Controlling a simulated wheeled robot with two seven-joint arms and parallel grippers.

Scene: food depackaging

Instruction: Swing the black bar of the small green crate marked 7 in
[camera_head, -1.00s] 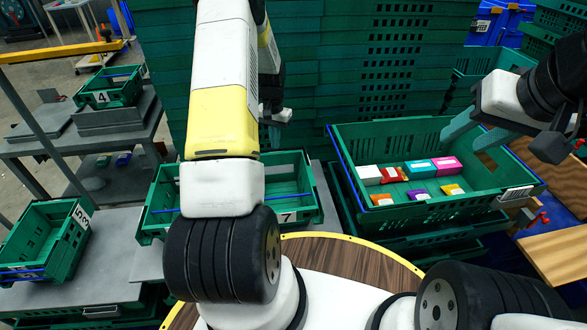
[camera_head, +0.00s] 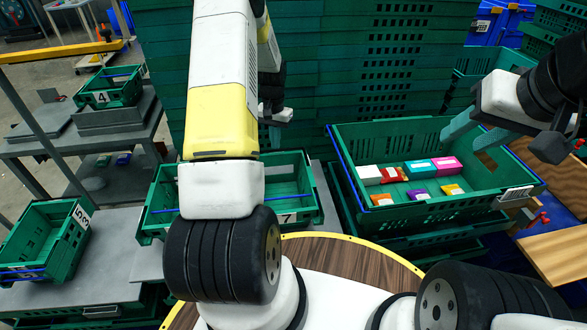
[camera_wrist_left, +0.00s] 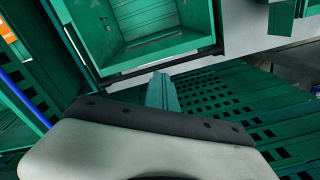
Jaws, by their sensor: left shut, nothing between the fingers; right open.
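The small green crate marked 7 (camera_head: 309,206) stands behind my left arm, which hides its middle. A blue bar (camera_head: 168,211) runs along its near side. In the left wrist view a green crate (camera_wrist_left: 88,25), seemingly the same one, fills the top, with a thin black bar (camera_wrist_left: 188,59) along its edge. My left gripper (camera_head: 275,140) is beyond the crate's far side, mostly hidden by my arm. Its shut, empty fingers (camera_wrist_left: 161,90) point at that edge in the wrist view; contact cannot be told. My right gripper (camera_head: 478,134) is open over the large crate's right part.
The large green crate (camera_head: 400,217) at right holds several small coloured boxes (camera_head: 420,168). Tall stacked green crates (camera_head: 340,70) form a wall behind my left gripper. Crates marked 4 (camera_head: 122,91) and 53 (camera_head: 55,240) stand at left on grey surfaces.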

